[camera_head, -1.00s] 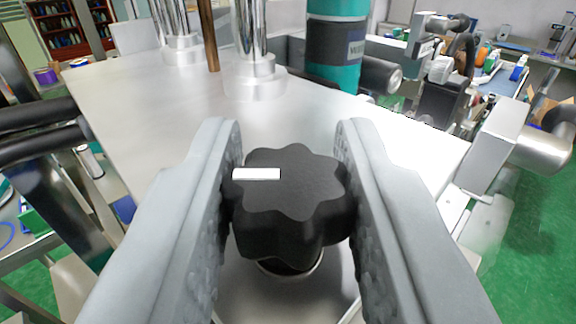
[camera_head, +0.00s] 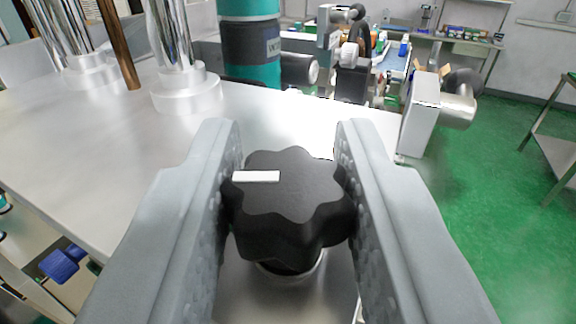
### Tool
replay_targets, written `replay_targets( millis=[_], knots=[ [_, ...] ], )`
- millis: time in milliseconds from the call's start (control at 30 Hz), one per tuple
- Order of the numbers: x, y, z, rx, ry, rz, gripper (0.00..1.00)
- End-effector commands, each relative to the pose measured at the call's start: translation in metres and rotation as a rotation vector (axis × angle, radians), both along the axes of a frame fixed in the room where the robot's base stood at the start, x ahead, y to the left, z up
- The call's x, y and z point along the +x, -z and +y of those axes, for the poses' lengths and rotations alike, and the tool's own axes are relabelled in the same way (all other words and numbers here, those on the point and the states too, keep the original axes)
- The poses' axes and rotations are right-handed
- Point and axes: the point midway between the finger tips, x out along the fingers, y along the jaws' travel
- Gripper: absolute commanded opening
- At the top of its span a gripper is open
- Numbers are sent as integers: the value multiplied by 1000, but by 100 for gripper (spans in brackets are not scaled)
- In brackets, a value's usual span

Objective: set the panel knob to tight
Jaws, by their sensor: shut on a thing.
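The panel knob (camera_head: 292,205) is black and lobed, with a white pointer mark (camera_head: 256,176) on its top face. It sits on a short metal stem above a metal plate. My gripper (camera_head: 290,150) has its two grey padded fingers on either side of the knob, shut on it. The mark lies at the left of the knob's top and points to the left in the picture. No label for tight shows, and the plate around the stem is partly hidden by the knob and fingers.
A metal table top (camera_head: 110,130) spreads behind and left of the knob. Chrome columns (camera_head: 180,60), a copper rod (camera_head: 118,45) and a teal and black cylinder (camera_head: 250,45) stand on it. A grey metal box (camera_head: 420,115) is at right. Green floor (camera_head: 490,190) is open beyond.

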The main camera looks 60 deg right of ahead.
Motion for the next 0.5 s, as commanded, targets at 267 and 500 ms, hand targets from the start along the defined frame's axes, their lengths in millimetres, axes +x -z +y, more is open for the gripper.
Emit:
replay_targets(
  millis=[267, 500],
  knots=[
    [2, 1, 1, 1, 216, 1, 5],
    [2, 1, 0, 1, 359, 0, 5]
  ],
)
